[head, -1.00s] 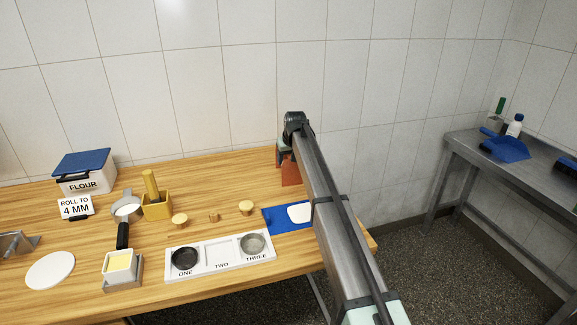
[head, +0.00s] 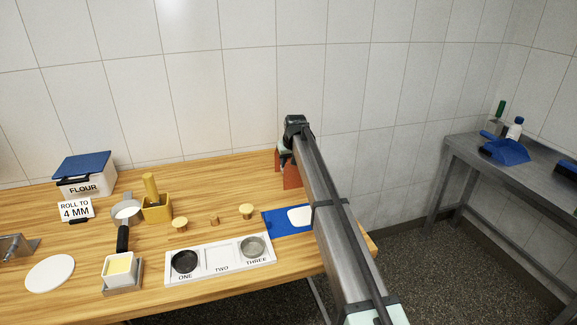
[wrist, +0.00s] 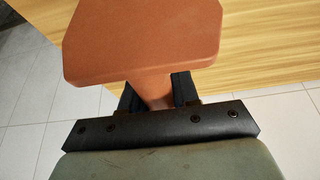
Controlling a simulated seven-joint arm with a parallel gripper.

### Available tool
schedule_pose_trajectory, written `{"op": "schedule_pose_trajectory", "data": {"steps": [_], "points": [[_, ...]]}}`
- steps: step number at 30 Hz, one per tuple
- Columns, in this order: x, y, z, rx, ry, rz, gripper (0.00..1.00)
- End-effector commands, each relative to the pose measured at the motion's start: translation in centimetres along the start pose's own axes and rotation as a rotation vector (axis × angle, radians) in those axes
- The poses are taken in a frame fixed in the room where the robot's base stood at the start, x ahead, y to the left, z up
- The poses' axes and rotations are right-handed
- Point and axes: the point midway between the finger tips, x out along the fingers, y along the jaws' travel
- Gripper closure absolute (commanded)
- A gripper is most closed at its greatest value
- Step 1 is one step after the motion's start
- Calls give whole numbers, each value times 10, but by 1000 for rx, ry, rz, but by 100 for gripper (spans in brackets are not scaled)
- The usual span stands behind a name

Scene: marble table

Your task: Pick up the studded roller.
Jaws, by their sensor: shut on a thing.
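My gripper (head: 286,158) is at the back right of the wooden table, partly hidden behind my own arm. In the wrist view my gripper (wrist: 158,95) is shut on the narrow neck of a terracotta-coloured thing (wrist: 142,38). That thing has a broad, flat face with blunt corners, which fills the top middle of the view. Part of it shows in the head view (head: 291,176) below my gripper. I see no studs on the visible face, so I cannot tell whether it is the studded roller. No other thing in view is clearly a studded roller.
A blue mat (head: 276,224) with a white piece (head: 300,217) lies in front. A white tray (head: 218,268) marked ONE, TWO, THREE is left of it. A mustard box (head: 157,209), flour tub (head: 86,185) and white disc (head: 50,273) stand further left. A tiled wall is close behind.

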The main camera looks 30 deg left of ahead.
Motion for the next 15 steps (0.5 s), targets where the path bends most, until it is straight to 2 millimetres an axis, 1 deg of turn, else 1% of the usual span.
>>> {"op": "schedule_pose_trajectory", "data": {"steps": [5,15], "points": [[-12,0,-6,0,2,0,100],[-64,0,-30,0,3,0,100]]}}
